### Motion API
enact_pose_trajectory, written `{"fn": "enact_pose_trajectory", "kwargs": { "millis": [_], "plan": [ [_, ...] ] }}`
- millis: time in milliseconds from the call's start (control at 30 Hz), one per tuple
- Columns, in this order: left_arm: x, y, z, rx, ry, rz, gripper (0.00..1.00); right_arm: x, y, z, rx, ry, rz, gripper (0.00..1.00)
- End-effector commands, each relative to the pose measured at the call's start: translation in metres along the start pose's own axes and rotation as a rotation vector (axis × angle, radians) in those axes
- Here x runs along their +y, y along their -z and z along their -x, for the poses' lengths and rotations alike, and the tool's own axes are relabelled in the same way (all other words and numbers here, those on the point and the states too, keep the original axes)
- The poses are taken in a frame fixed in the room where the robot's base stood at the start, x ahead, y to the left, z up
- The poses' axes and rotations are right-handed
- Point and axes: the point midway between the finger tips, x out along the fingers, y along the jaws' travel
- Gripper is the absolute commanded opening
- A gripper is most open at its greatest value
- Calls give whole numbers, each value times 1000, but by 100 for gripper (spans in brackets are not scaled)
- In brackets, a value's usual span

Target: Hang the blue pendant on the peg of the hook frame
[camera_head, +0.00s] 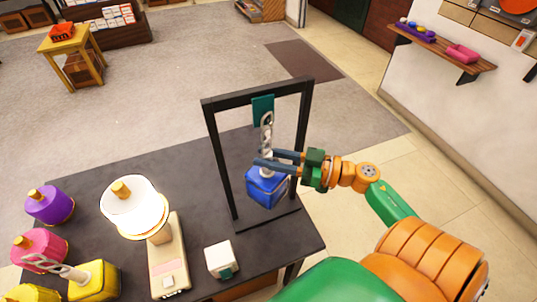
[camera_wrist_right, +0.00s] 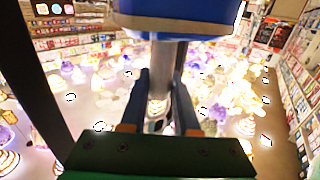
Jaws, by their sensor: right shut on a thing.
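The blue pendant (camera_head: 267,187) hangs upright within the opening of the black hook frame (camera_head: 216,150). Its pale chain (camera_head: 266,135) rises to the teal plate (camera_head: 262,106) on the frame's top bar. The top link overlaps the plate; I cannot tell whether it is around the peg, which I cannot make out. My right gripper (camera_head: 270,161) comes in from the right and is shut on the pendant just above its blue body. In the right wrist view the pendant (camera_wrist_right: 180,24) is at the top, its grey stem (camera_wrist_right: 168,70) between the fingers. My left gripper is not in view.
The dark table (camera_head: 120,180) also holds a lit lamp-like piece (camera_head: 168,262), a white block (camera_head: 221,260) and purple (camera_head: 50,205), pink (camera_head: 40,247) and yellow (camera_head: 94,281) pendants at left. A wall shelf (camera_head: 440,45) is far right.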

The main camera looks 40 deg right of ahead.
Motion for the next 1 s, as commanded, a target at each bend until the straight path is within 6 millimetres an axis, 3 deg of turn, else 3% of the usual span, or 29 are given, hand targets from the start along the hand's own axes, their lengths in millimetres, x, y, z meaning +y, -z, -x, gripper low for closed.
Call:
{"fn": "enact_pose_trajectory", "kwargs": {
  "millis": [433, 467, 567, 800, 933, 1000],
  "plan": [
    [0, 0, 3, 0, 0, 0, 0, 0, -1, 0, 1, 0, 1, 0],
    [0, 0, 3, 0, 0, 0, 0, 0, -1, 0, 1, -1, 1, 38],
    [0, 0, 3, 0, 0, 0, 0, 0, -1, 0, 1, -1, 0, 65],
    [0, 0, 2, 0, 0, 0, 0, 0, -2, 0, -2, -1, -1, 67],
    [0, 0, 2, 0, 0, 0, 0, 0, -2, 0, -1, -1, -1, 100],
    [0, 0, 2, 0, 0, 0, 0, 0, -2, 0, -1, -1, -1, 100]
  ]
}}
